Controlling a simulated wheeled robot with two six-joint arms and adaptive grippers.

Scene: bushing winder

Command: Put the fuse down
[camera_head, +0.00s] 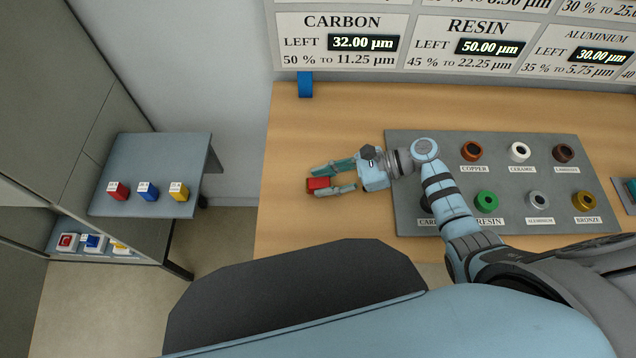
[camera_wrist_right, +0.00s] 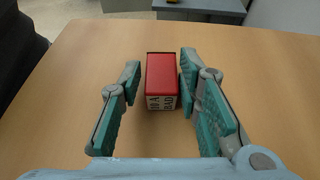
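The red fuse (camera_head: 318,183) is on the wooden table near its left side, between the fingers of my right gripper (camera_head: 334,179). In the right wrist view the fuse (camera_wrist_right: 161,80) is a red block with a white lettered label on its near face, and it seems to rest on the tabletop. The right gripper (camera_wrist_right: 157,84) is open around it. A clear gap shows between the fuse and the left finger; the right finger is very close to it, and I cannot tell if they touch. My left gripper is not in view.
A grey board (camera_head: 404,222) with several coloured bushings lies right of the gripper, under my right arm. A grey side table (camera_head: 130,203) at left holds red, blue and yellow fuses, with more on a shelf below. The wooden table (camera_head: 290,225) is clear around the gripper.

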